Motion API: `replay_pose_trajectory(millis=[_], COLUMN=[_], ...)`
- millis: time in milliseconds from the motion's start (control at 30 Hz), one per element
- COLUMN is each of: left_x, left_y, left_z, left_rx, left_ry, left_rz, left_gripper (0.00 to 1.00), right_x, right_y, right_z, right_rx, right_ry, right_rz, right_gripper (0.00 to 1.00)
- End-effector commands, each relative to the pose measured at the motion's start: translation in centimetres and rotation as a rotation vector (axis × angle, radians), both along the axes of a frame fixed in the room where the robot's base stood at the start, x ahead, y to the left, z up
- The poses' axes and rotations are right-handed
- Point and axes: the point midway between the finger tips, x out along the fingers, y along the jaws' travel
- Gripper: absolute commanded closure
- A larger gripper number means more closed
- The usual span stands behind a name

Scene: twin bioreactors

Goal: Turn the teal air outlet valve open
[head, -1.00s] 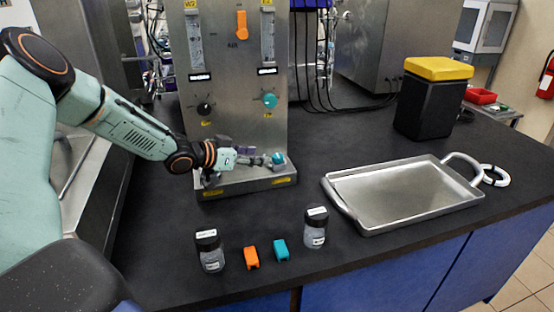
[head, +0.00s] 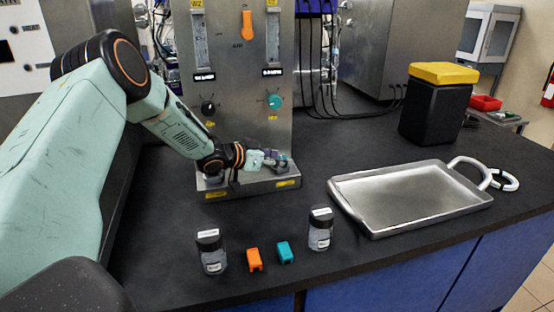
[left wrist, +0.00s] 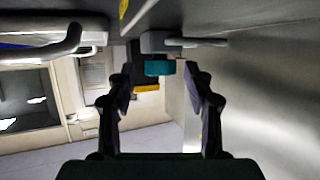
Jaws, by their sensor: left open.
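The teal valve handle (left wrist: 160,67) shows in the left wrist view on a grey metal fitting (left wrist: 155,42), centred between the fingertips and apparently just beyond them. My left gripper (left wrist: 160,78) is open, with a finger on either side and a gap to each. In the head view, my left gripper (head: 279,161) is low in front of the steel panel (head: 240,130), over its base. There it mostly hides the handle. A round teal knob (head: 275,101) sits higher on the panel. My right gripper is not in view.
Two jars (head: 211,252) (head: 320,230), an orange block (head: 254,260) and a teal block (head: 285,253) stand in front. A steel tray (head: 410,198) lies right, before a black bin (head: 432,115).

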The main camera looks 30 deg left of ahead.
Motion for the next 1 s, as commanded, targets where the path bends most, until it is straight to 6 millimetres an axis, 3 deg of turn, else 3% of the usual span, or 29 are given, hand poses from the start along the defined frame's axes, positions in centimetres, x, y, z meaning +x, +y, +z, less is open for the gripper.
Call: replay_pose_trajectory(millis=[67,667,1000], left_x=[-0.01,-0.05,-0.06], left_y=[-0.01,-0.03,-0.17], left_z=[-0.02,-0.02,-0.03], left_rx=[0.0,0.001,0.001], left_ry=[0.001,0.001,0.002], left_rz=[0.0,-0.001,0.024], left_gripper=[0.49,1.0,1.0], right_x=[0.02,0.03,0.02], right_y=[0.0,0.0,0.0], right_z=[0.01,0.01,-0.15], right_rx=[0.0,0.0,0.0], right_ry=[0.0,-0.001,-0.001], right_rz=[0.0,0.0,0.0], right_gripper=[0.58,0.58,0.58])
